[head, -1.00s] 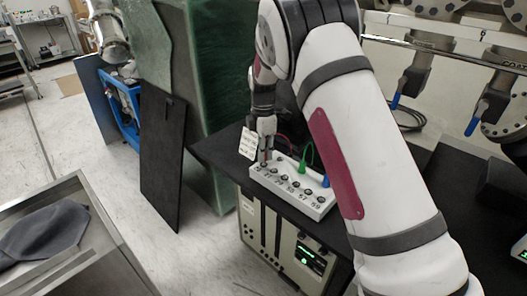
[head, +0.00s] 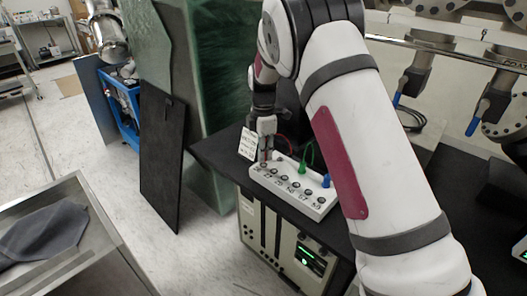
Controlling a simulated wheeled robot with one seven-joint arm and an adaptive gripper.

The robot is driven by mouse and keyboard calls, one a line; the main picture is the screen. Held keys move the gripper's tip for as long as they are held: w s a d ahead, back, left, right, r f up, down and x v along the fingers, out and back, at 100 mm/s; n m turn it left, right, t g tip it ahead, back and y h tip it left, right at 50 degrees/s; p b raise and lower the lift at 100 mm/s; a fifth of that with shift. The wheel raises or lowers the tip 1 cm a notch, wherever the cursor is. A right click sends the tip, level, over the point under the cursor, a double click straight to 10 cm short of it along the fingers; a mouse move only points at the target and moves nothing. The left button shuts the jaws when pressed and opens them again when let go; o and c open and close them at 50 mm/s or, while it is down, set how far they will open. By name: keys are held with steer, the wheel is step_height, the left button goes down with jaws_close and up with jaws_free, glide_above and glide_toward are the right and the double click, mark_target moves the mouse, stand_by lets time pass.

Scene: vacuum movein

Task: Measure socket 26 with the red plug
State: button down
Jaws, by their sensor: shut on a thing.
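A white socket box (head: 295,190) stands on the black bench, with a row of numbered sockets along its front. The leftmost label seems to read 26, and its socket (head: 263,167) is close under my gripper. My gripper (head: 266,150) points down over the box's left end, shut on the red plug. The plug is mostly hidden between the fingers; a red lead (head: 288,139) runs behind it. I cannot tell whether its tip is in the socket or just above. A green plug (head: 303,163) and a blue plug (head: 326,181) stand in the back of the box.
A white card (head: 248,144) with print shows just left of my gripper. An instrument with a green display (head: 311,258) sits below the bench top. A dark panel (head: 161,160) and a metal tray cart (head: 75,250) are at left. My arm hides the bench's middle.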

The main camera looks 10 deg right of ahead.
steer(key=shift+f+b, duration=0.35)
steer(key=shift+f, duration=0.7)
stand_by(0.6)
steer(key=c, duration=1.5)
jaws_free()
steer(key=shift+o, duration=0.2)
steer(key=shift+r, duration=0.1)
step_height(320, 180, up, 12)
steer(key=shift+f, duration=0.1)
